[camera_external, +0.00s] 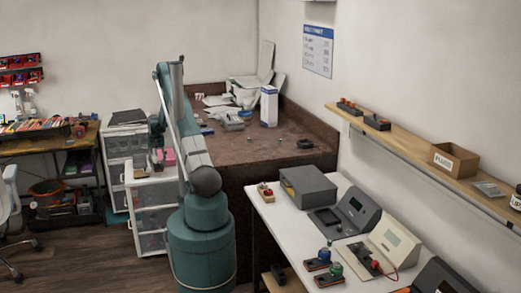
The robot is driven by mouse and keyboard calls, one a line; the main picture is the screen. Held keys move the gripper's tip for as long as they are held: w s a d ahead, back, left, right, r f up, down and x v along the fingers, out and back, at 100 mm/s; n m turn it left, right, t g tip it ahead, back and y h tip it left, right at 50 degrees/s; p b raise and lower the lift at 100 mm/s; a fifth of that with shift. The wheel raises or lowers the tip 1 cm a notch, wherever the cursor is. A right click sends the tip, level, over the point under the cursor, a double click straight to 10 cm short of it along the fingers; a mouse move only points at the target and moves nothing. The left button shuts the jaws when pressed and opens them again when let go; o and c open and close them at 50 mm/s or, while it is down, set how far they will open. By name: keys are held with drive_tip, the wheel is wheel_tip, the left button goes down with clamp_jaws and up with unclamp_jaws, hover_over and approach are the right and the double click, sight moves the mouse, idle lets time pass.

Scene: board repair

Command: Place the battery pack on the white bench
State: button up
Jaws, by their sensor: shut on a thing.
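The white bench (282,230) stands at the right front, beside my arm's base. A grey box, dark and pale instruments and small red-based parts stand on it. My gripper (157,157) shows small and dark to the left of my arm, over the white drawer unit, well away from the white bench. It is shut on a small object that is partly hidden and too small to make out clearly. I cannot pick out the battery pack for certain.
A grey box (308,187) takes up the white bench's far end. Instruments (350,212) line its wall side. A brown worktable (255,155) with papers and a white carton (269,106) stands behind. A wooden shelf (405,147) hangs above the bench. Drawers (155,217) stand left.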

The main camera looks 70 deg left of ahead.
sight(159, 170)
drive_tip(key=shift+f+b, duration=0.4)
drive_tip(key=shift+f, duration=1.4)
drive_tip(key=shift+f, duration=0.15)
drive_tip(key=o, duration=1.2)
wheel_tip(159, 170, up, 12)
drive_tip(key=p, duration=0.2)
drive_tip(key=shift+p, duration=0.4)
drive_tip(key=shift+o, duration=0.5)
